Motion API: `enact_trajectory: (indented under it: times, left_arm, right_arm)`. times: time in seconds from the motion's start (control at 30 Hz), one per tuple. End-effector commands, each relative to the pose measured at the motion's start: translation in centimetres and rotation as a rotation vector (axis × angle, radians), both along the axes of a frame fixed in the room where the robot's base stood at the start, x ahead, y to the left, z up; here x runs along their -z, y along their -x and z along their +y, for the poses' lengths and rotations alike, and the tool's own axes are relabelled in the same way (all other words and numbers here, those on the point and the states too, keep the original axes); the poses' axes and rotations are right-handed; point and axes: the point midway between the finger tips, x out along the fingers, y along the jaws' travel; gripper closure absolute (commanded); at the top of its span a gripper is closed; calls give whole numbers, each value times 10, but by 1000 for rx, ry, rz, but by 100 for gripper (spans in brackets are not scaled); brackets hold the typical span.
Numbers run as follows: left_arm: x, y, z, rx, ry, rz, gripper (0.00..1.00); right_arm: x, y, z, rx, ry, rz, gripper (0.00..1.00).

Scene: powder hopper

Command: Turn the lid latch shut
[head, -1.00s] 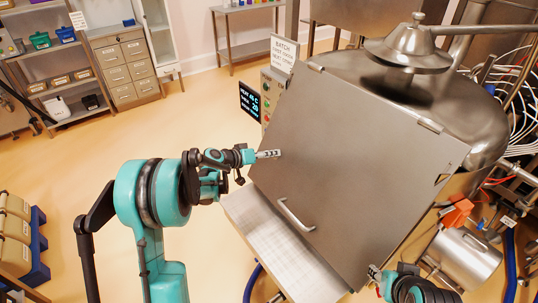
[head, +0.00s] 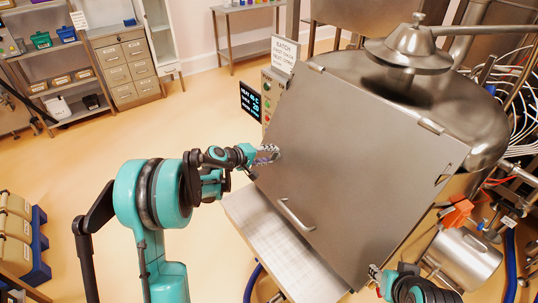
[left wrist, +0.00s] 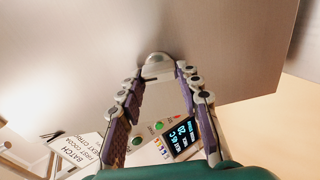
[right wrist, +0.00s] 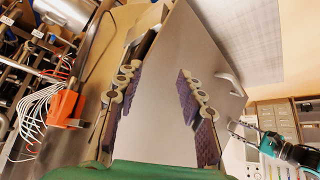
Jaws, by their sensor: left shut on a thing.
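The lid (head: 350,160) is a large flat grey metal plate, tilted, with a bar handle (head: 296,214). My left gripper (head: 268,154) is at the lid's left edge. In the left wrist view, the fingers of my left gripper (left wrist: 158,82) are on both sides of a small pale metal latch (left wrist: 157,66) with a rounded end against the lid. It is shut on this latch; the fingers hide part of it. My right gripper (head: 376,276) is by the lid's lower right edge. In the right wrist view its fingers (right wrist: 162,82) are wide apart, with the lid edge between them.
A control box with a lit display (head: 250,101) and a batch sign (head: 285,52) stands behind the lid's left edge. A pale table (head: 270,240) is below the lid. A metal cylinder (head: 465,258) and an orange part (head: 457,214) are at the right.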

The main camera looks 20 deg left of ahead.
Motion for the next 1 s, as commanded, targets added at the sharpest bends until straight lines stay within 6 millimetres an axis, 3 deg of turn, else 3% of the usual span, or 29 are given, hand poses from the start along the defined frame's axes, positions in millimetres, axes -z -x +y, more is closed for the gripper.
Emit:
enact_trajectory:
  times: [0.7,0.73,0.8,1.0]
  left_arm:
    - [1,0,0,-36,55,43,95]
    - [1,0,0,-36,55,43,61]
    - [1,0,0,-36,55,43,45]
    - [0,0,0,-36,54,42,45]
  right_arm:
    - [0,0,0,0,0,0,61]
    - [0,0,0,0,0,0,61]
    - [0,0,0,0,0,0,61]
    - [0,0,0,0,0,0,61]
